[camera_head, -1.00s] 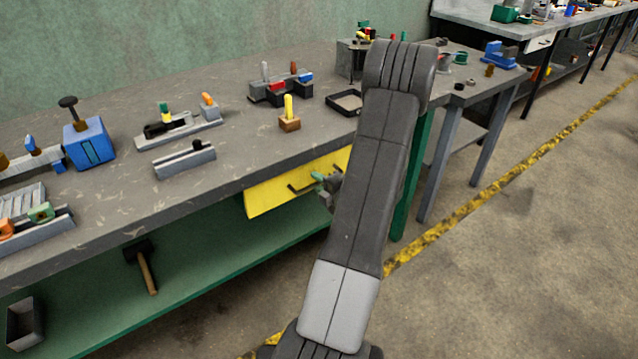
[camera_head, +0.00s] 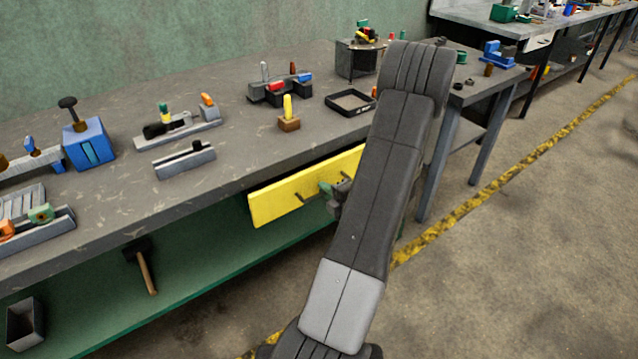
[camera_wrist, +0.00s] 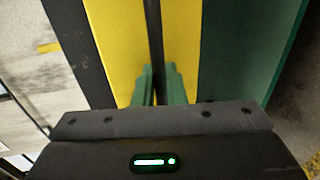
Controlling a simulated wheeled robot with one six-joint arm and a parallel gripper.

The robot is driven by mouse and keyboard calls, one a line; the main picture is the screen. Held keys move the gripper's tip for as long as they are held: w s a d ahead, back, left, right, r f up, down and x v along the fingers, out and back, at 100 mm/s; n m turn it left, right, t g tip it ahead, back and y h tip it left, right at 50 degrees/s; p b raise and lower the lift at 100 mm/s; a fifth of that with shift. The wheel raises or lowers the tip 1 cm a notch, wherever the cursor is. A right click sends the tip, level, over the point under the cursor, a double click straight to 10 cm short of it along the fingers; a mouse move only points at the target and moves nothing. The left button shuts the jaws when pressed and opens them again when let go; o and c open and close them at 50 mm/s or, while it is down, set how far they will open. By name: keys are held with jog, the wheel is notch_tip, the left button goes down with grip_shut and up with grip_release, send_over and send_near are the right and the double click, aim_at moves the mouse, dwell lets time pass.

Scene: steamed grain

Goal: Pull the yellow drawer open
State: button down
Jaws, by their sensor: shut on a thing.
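The yellow drawer (camera_head: 275,202) is under the front edge of the workbench, and its front stands slightly out from the bench. A dark bar handle (camera_head: 303,197) runs along its front. My gripper (camera_head: 324,190) is at the handle, its green fingers partly hidden by my arm in the head view. In the wrist view, the yellow drawer front (camera_wrist: 115,45) fills the middle, with the dark handle (camera_wrist: 154,40) running up it. My gripper (camera_wrist: 159,86) is shut on the handle, one green finger on each side.
The workbench top (camera_head: 235,180) carries several tools and fixtures, including a blue block (camera_head: 90,142) and a black tray (camera_head: 350,102). A green lower shelf (camera_head: 200,275) holds a hammer (camera_head: 146,270). Open floor (camera_head: 530,240) lies to the right.

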jog(key=f+p+v, duration=0.1)
jog(key=f+v, duration=0.1)
jog(key=v, duration=0.9)
jog(key=f+p+v, duration=0.2)
jog(key=v, duration=0.9)
jog(key=shift+s+d+p, duration=0.3)
jog(key=shift+s, duration=0.05)
jog(key=shift+f, duration=0.15)
jog(key=c, duration=1.6)
grip_release()
jog(key=v, duration=1.3)
jog(key=shift+s+d, duration=0.25)
jog(key=shift+d, duration=0.05)
